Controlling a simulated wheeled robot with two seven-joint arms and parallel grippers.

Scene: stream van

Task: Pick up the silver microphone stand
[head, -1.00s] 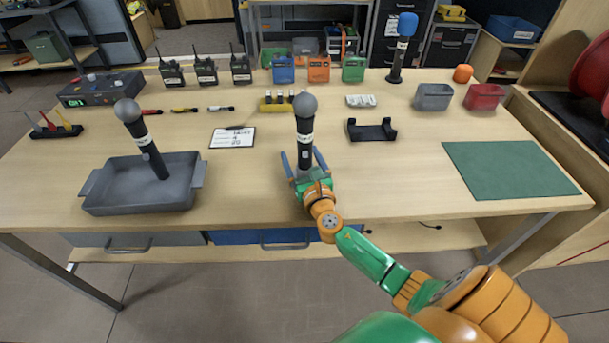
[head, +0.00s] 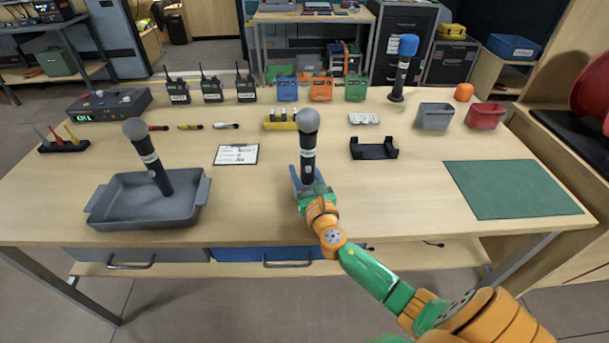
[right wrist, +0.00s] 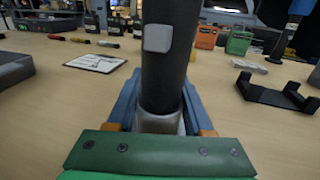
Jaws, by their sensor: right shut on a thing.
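A black handheld microphone with a silver-grey mesh head (head: 308,145) stands upright near the table's middle front. My right gripper (head: 307,187) is shut around its lower end, with one blue finger on each side. In the right wrist view the black handle (right wrist: 168,60) rises between the fingers of my gripper (right wrist: 158,110), and a silver-grey part (right wrist: 160,123) shows at its bottom. I cannot tell whether the bottom is clear of the table. A similar microphone (head: 149,158) leans in a grey tray (head: 110,212) at the left. My left gripper is not in view.
A black cradle (head: 374,149) lies right of the held microphone, and a clipboard (head: 236,155) lies left. A green mat (head: 515,188) covers the right. Radios, cases and a blue-topped microphone (head: 404,65) stand along the back. Bare tabletop surrounds my gripper.

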